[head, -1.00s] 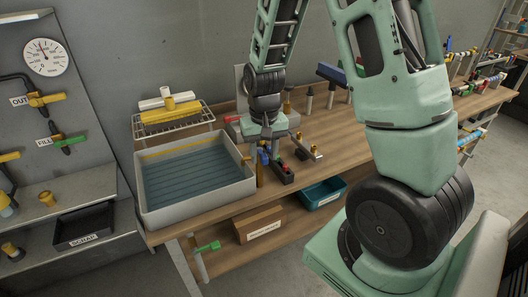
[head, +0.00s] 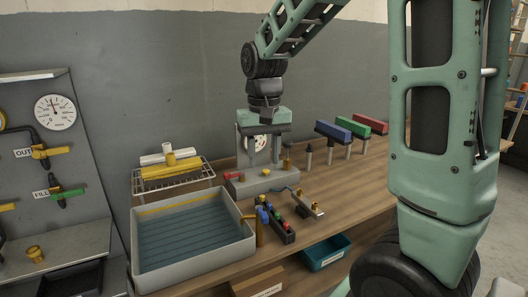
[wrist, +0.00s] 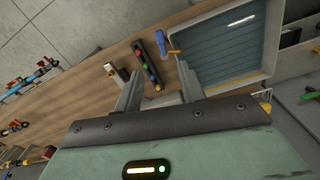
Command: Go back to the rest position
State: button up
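My gripper (head: 263,150) hangs at the end of my raised green arm, above the back of the wooden bench in the head view. Its two grey fingers point down and stand apart with nothing between them. A round gauge shows behind the fingers, partly hidden. In the wrist view my gripper (wrist: 158,92) is also open and empty. The bench with its fittings lies below and apart from the fingers.
A water-filled grey tray (head: 247,243) stands at the bench's left. Beside it are a black block with coloured knobs (head: 275,222) and a brass-ended fitting (head: 307,205). Blue, green and red bars (head: 333,131) stand on posts behind. A gauge panel (head: 95,170) is at far left.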

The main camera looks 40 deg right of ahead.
jog(key=shift+r, duration=0.5)
jog(key=s+a+f+n, duration=0.2)
jog(key=a+n, duration=0.1)
jog(key=a, duration=0.5)
jog(key=s+a+f+n, duration=0.2)
jog(key=s+a+n, duration=0.1)
jog(key=a, duration=0.5)
jog(key=s+a+f+n, duration=0.2)
jog(key=s+a+n, duration=0.1)
jog(key=s+a, duration=0.2)
jog(key=s+a+f+n, duration=0.2)
jog(key=s+a+n, duration=0.2)
jog(key=s, duration=0.4)
jog(key=shift+s+a+f+y, duration=0.3)
jog(key=shift+a, duration=0.45)
